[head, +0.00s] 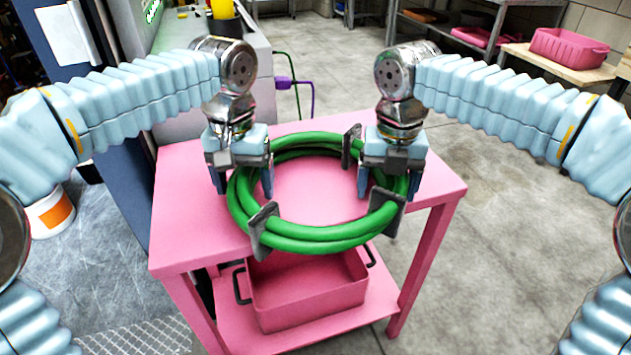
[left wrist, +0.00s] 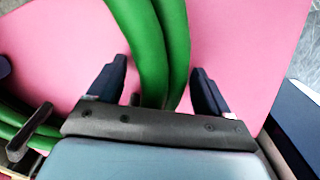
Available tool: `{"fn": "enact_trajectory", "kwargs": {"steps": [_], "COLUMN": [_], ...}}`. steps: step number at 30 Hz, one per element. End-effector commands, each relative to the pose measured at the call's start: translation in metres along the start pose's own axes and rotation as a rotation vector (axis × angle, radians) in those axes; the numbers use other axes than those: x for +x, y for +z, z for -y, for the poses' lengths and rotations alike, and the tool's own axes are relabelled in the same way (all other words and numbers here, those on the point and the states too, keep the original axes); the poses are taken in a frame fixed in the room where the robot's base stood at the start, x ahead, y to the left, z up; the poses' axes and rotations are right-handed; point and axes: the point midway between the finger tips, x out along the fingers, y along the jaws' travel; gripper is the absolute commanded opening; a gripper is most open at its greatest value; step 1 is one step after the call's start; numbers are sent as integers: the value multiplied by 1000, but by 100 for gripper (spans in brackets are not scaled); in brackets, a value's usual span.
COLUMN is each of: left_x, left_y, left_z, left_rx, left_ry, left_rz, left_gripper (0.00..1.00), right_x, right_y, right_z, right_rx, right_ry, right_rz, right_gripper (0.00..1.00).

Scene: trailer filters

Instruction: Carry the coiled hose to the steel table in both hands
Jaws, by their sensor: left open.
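The coiled green hose (head: 315,238) lies flat on the pink table (head: 185,225), with upright grey plates (head: 262,230) at its edge. My left gripper (head: 243,188) points down over the left side of the coil, open, with one finger on each side of the hose. In the left wrist view the hose (left wrist: 152,50) runs between the open fingers (left wrist: 158,90), with gaps on both sides. My right gripper (head: 388,186) is over the coil's right side, its fingers apart and straddling the hose. A grey metal table (head: 450,32) stands at the back right; I cannot tell whether it is the steel table.
A pink bin (head: 308,300) with dark handles sits on the lower shelf. A grey counter (head: 190,35) adjoins at the back left. A pink crate (head: 570,47) rests on a low wooden surface, back right. A white-and-orange bucket (head: 52,212) stands left. Floor to the right is clear.

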Motion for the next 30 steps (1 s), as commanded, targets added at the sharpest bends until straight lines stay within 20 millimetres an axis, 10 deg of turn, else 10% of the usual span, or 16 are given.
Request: {"fn": "enact_trajectory", "kwargs": {"steps": [5,21,30], "left_x": [0,0,-2], "left_y": [0,0,0], "left_z": [0,0,0], "left_rx": [0,0,0], "left_ry": [0,0,0], "left_rz": [0,0,-1], "left_gripper": [79,0,0], "right_x": [0,-1,-2], "right_y": [0,0,0], "right_z": [0,0,0], "right_rx": [0,-1,-1], "right_ry": [0,0,0], "right_rz": [0,0,1], "right_gripper": [79,0,0]}}
